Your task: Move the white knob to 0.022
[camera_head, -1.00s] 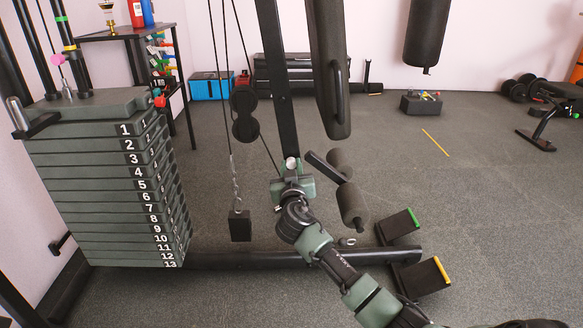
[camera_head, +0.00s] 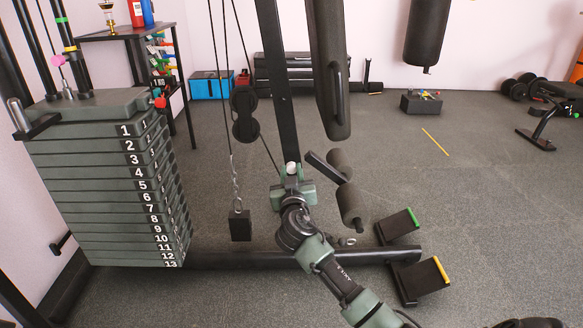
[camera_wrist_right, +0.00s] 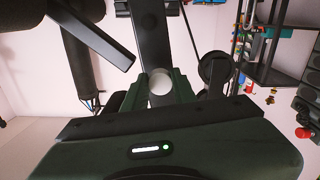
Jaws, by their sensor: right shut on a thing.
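The white knob (camera_head: 291,168) sits on the black upright post (camera_head: 277,95) of the weight machine, low on the post in the head view. My right gripper (camera_head: 292,180) is at the knob, its green body just below it. In the right wrist view the white knob (camera_wrist_right: 159,88) shows between the two green fingers of my right gripper (camera_wrist_right: 160,98), which is shut on it. The sides of the knob are hidden by the fingers. My left gripper is not in view.
A numbered weight stack (camera_head: 110,180) stands at the left. Padded rollers (camera_head: 348,200) stick out just right of my right gripper. A black base beam (camera_head: 270,258) runs along the floor. A hanging cable with a black block (camera_head: 240,226) is left of the gripper.

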